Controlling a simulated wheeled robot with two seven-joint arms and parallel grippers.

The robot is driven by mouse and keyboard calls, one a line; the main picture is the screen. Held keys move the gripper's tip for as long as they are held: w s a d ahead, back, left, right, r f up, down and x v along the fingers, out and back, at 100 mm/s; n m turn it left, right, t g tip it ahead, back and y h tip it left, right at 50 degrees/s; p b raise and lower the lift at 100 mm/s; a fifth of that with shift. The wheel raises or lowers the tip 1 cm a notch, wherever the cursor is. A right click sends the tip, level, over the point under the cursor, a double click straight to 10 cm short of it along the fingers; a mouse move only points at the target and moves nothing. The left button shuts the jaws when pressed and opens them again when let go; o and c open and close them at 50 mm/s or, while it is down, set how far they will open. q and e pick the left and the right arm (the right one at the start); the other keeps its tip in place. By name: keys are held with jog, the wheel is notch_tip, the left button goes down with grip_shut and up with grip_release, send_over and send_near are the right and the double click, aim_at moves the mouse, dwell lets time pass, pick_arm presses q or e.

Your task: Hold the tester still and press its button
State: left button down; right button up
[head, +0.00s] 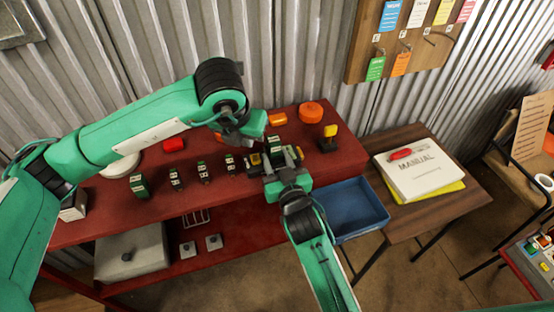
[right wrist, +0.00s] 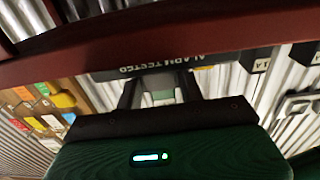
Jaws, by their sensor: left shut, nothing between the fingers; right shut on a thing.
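The tester (head: 254,160) is a dark block on the right part of the red bench top. In the right wrist view it shows as a black bar (right wrist: 105,75) lettered "ALARM TESTER", upside down. My right gripper (head: 274,176) comes from the front and is shut on the tester; it also shows in the right wrist view (right wrist: 160,88). My left gripper (head: 256,128) is shut and empty, above and just behind the tester. The tester's button cannot be made out; the grippers cover much of it.
The red bench (head: 345,158) holds several small dark devices left of the tester, an orange round item (head: 310,112) and a yellow-topped item (head: 329,131). A blue bin (head: 355,208) is at the front right. A side table (head: 405,143) bears a manual (head: 415,180).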

aim_at(251, 159)
dwell(0.8)
pick_arm(q)
jog(key=w+n+h, duration=0.1)
jog(key=n+h, duration=0.1)
jog(key=n, duration=0.3)
jog(key=w+r+n+h, duration=0.1)
jog(key=n+h, duration=0.1)
jog(key=n, duration=0.4)
jog(key=w+r+n+h, duration=0.1)
jog(key=n+h, duration=0.2)
jog(key=n, duration=0.3)
jog(key=shift+w+d, duration=0.1)
jog(key=shift+w, duration=0.15)
jog(key=shift+f, duration=0.1)
jog(key=shift+f, duration=4.4)
jog(key=shift+f, duration=0.15)
jog(key=shift+f, duration=0.25)
